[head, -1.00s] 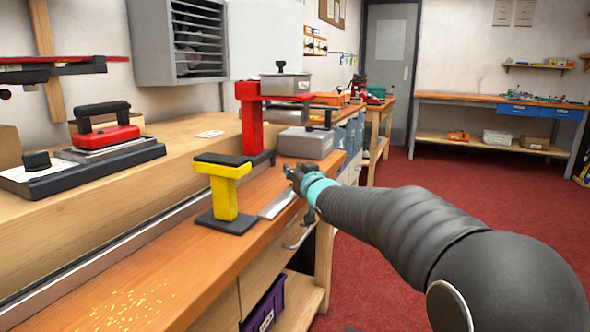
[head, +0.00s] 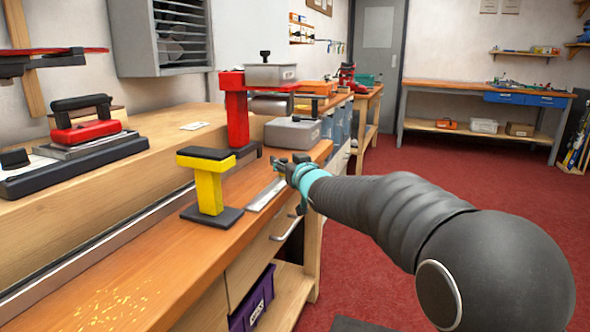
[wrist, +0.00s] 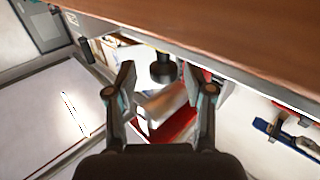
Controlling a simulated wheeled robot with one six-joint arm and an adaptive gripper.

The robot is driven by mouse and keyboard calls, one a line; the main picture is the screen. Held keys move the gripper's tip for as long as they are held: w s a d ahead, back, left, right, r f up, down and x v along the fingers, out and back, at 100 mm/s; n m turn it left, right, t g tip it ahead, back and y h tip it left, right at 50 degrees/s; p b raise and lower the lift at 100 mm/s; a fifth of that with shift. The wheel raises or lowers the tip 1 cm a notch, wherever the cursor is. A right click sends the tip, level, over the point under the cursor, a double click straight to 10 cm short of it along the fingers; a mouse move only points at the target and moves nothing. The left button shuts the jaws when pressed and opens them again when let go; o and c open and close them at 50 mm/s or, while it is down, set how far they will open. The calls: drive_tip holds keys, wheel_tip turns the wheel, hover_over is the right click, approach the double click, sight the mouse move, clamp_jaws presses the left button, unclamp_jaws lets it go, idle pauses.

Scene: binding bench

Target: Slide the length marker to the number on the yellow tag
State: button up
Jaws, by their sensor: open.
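I cannot make out a length marker or a yellow tag with a readable number in either view. A flat pale metal strip, perhaps a ruler (head: 264,196), lies on the orange-brown bench top near its front edge. My gripper (head: 285,167) is just beyond and above that strip, by the bench edge. In the wrist view my gripper (wrist: 158,80) is open, with nothing held between its fingers. A dark round knob (wrist: 162,70) shows beyond the gap between them; whether it is close cannot be told.
A yellow post with a black top (head: 209,185) stands on the bench left of my gripper. Behind are a red stand (head: 237,118) and a grey box (head: 292,133). A purple bin (head: 253,300) sits under the bench. Red floor to the right is open.

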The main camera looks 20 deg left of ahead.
drive_tip(key=v, duration=1)
drive_tip(key=shift+s+d, duration=0.15)
drive_tip(key=shift+d, duration=0.05)
